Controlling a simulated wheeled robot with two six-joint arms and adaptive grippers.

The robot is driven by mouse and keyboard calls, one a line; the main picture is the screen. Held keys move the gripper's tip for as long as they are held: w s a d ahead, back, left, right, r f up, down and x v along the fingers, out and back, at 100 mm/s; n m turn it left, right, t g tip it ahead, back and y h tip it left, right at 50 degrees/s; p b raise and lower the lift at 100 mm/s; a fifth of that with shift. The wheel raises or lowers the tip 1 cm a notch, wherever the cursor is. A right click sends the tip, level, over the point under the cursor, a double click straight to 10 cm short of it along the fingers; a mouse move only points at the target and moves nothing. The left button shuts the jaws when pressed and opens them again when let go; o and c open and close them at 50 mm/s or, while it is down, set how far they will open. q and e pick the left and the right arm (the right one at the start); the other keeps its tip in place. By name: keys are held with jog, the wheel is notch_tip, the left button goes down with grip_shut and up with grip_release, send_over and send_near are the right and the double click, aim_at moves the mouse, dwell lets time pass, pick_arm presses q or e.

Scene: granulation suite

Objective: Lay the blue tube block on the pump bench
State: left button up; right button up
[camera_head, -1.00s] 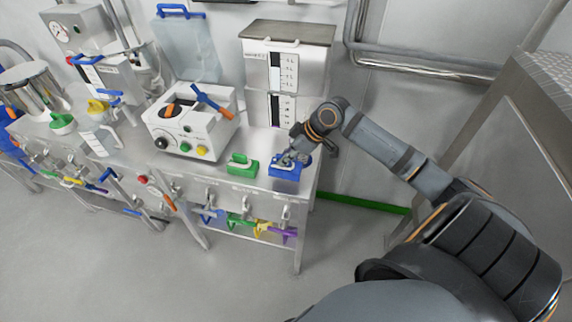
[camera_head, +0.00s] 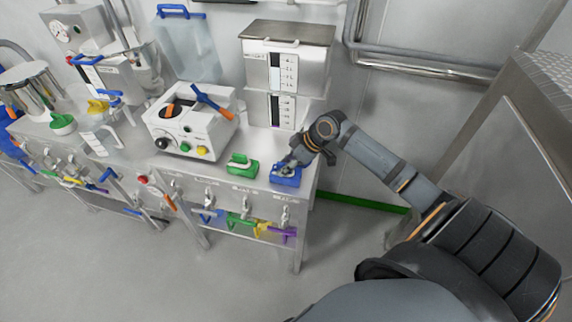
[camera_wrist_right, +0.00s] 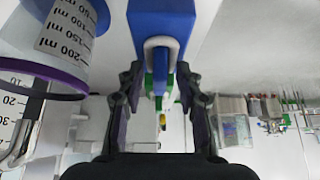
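The blue tube block (camera_head: 286,176) is at the right front of the steel pump bench (camera_head: 215,184), right of the green block. Whether it rests on the top or hangs just above it I cannot tell. My right gripper (camera_head: 290,160) reaches down to it from the right. In the right wrist view the blue block (camera_wrist_right: 160,20) is upper centre, with its pale handle (camera_wrist_right: 160,42) between the fingertips of my right gripper (camera_wrist_right: 160,80). The fingers are close on the handle's sides. My left gripper is not in view.
A green block (camera_head: 242,165) stands close left of the blue one. The white pump (camera_head: 190,125) is behind to the left, and a steel cabinet (camera_head: 290,60) stands behind. Valves and coloured handles hang along the bench front. A graduated vessel (camera_wrist_right: 62,40) shows in the right wrist view.

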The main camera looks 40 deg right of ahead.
jog(key=p+v, duration=0.2)
jog(key=v, duration=0.4)
jog(key=shift+d+r+p, duration=0.1)
jog(key=shift+r+p, duration=0.15)
jog(key=shift+p, duration=0.05)
notch_tip(320, 180, up, 5)
jog(key=p, duration=0.8)
send_over(296, 174)
jog(key=s+d, duration=0.2)
jog(key=shift+s+p, duration=0.2)
jog(key=shift+p, duration=0.4)
